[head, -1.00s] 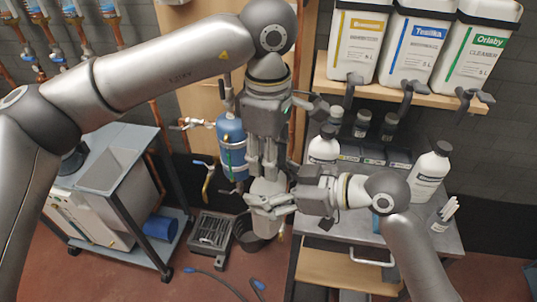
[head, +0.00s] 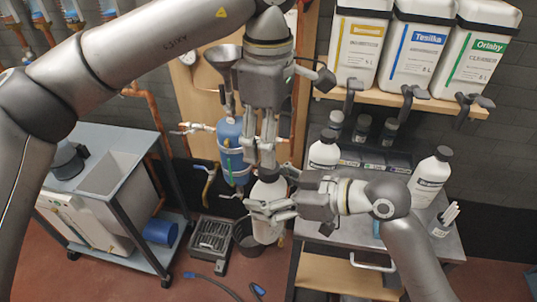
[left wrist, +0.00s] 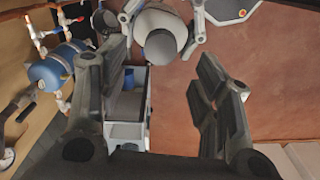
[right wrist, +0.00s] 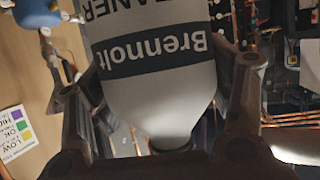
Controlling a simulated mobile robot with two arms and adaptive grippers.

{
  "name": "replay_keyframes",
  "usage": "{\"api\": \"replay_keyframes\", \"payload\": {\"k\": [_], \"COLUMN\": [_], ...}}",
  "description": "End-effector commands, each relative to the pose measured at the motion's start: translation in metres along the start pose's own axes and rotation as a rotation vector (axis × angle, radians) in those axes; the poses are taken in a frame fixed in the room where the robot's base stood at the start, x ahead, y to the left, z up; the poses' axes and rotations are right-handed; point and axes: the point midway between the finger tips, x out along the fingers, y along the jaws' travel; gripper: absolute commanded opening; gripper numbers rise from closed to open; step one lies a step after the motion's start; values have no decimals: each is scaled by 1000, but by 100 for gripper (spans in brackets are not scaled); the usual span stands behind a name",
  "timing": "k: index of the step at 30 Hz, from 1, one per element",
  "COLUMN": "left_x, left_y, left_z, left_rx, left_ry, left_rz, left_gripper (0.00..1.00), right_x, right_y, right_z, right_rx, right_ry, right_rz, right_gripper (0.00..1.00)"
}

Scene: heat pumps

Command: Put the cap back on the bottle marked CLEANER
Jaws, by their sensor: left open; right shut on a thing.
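The white bottle (head: 266,228) has a label reading "Brennolt" and part of "CLEANER" in the right wrist view (right wrist: 155,60). My right gripper (head: 268,209) is shut around it and holds it up in the air, left of the bench. A dark grey rounded cap (left wrist: 160,46) shows on the bottle's top in the left wrist view. I cannot tell how tightly it sits. My left gripper (head: 267,160) is just above the bottle, pointing down, with its fingers (left wrist: 165,95) apart and nothing between them. In the head view its fingertips partly hide the cap.
The grey bench (head: 340,232) on the right carries two black-capped white bottles (head: 323,152) (head: 428,180) and several jars. Large jugs (head: 415,45) stand on the shelf above. A blue tank (head: 231,145) is behind my left gripper. A cart (head: 115,180) stands left.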

Motion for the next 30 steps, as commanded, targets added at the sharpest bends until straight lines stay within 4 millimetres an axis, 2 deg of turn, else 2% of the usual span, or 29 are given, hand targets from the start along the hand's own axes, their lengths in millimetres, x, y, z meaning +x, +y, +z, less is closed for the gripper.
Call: {"api": "replay_keyframes", "payload": {"k": [3,10,15,30], "left_x": [-27,-57,-63,-63], "left_y": [0,0,0,0], "left_z": [0,0,0,0], "left_rx": [0,1,1,1], "left_ry": [1,0,0,0], "left_rz": [3,2,0,0], "left_gripper": [58,58,58,58], "right_x": [0,0,0,0], "right_y": [0,0,0,0], "right_z": [0,0,0,0], "right_rx": [0,0,0,0], "right_ry": [1,0,1,1], "right_rz": [0,0,0,0], "right_gripper": [7,7,7,7]}}
